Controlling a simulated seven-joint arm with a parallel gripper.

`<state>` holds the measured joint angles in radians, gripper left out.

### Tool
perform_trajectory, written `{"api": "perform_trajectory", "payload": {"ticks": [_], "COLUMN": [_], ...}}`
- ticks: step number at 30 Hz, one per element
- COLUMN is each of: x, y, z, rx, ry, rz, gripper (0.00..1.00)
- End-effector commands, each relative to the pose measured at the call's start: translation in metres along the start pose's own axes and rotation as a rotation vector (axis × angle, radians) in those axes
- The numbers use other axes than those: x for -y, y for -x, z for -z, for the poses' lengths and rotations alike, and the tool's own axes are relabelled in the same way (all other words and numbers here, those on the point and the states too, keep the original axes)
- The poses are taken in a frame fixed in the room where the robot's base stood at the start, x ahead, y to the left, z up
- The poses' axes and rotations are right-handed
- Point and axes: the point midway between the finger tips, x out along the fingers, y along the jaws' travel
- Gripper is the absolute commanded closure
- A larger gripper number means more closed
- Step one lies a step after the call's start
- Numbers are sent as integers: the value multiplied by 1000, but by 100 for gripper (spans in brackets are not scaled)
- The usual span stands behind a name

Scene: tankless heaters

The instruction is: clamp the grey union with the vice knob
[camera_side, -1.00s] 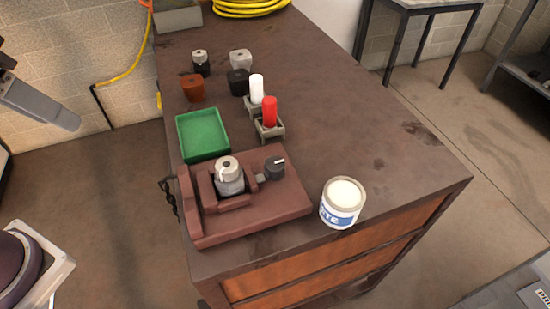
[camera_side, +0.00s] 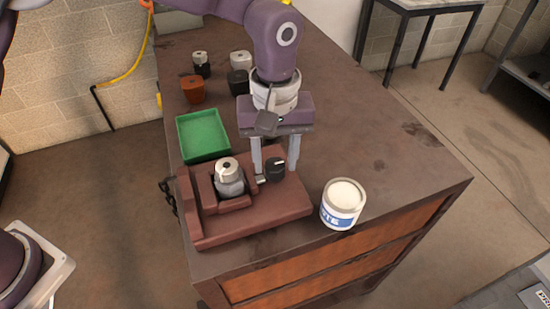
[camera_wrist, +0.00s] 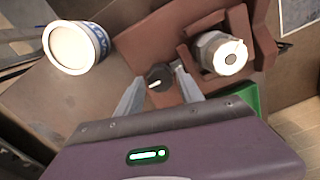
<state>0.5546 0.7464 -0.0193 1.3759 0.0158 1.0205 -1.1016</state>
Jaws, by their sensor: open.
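The grey union (camera_side: 229,183) stands upright between the jaws of the red-brown vice (camera_side: 270,215). It also shows in the wrist view (camera_wrist: 225,57). The black vice knob (camera_side: 275,169) with a white pointer mark is to the right of the union, on the vice's screw side. My gripper (camera_side: 275,168) points down over the knob with its fingers open. In the wrist view, the knob (camera_wrist: 158,77) lies between the two fingertips, with a gap showing on each side. I cannot tell how far down the fingers reach beside it.
A white tub with a blue label (camera_side: 342,204) stands close to the right of the vice. A green tray (camera_side: 202,135) is behind it. Fittings, including an orange block (camera_side: 192,89), stand farther back. The bench's right side is clear.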

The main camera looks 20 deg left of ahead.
Motion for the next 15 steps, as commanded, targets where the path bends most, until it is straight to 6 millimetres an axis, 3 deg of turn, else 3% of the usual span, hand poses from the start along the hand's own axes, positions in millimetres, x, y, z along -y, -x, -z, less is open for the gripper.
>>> {"api": "perform_trajectory", "payload": {"ticks": [9, 15], "x": [0, 0], "y": [-8, -7], "z": [0, 0], "rx": [0, 0], "ry": [0, 0], "rz": [-1, -1], "gripper": [56, 93]}}
